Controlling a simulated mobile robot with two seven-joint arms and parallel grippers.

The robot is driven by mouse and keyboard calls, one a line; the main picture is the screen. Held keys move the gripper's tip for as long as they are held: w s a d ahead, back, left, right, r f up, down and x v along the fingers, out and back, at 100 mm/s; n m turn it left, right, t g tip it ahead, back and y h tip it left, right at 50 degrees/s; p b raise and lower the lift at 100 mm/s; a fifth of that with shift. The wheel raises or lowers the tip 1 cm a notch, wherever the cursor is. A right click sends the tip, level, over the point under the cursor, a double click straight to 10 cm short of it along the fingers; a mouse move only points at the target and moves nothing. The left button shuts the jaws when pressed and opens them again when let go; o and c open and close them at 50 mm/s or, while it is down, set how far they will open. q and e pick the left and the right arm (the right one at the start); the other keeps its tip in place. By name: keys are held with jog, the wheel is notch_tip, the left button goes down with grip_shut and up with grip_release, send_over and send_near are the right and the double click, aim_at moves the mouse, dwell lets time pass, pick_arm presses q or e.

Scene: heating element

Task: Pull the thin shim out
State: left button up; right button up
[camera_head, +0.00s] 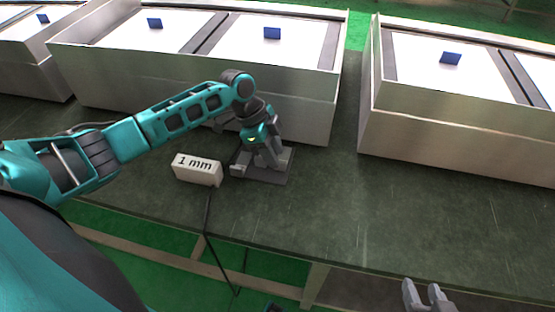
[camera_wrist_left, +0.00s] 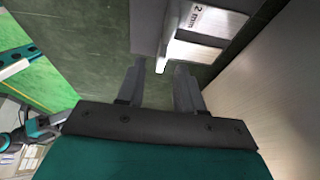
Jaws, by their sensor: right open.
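My left gripper (camera_head: 263,160) points down over a grey holder (camera_head: 272,178) on the dark green bench. In the left wrist view its two fingers (camera_wrist_left: 159,68) stand apart. A thin pale strip end (camera_wrist_left: 161,66), which may be the thin shim, sticks out of the holder between the fingertips, with no clear grip on it. A white block marked "1 mm" (camera_head: 197,168) lies on the bench left of the holder. My right gripper (camera_head: 428,293) is open and empty at the lower right.
Large metal boxes with white tops (camera_head: 310,90) and blue tabs (camera_head: 272,33) stand behind the holder. Another box (camera_head: 450,135) stands to the right. The bench (camera_head: 400,215) is clear at the front right. Its front edge lies below the holder.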

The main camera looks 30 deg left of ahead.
pick_arm(q)
jog(key=shift+x, duration=1.2)
jog(key=shift+w, duration=0.1)
jog(key=shift+c, duration=0.5)
grip_shut()
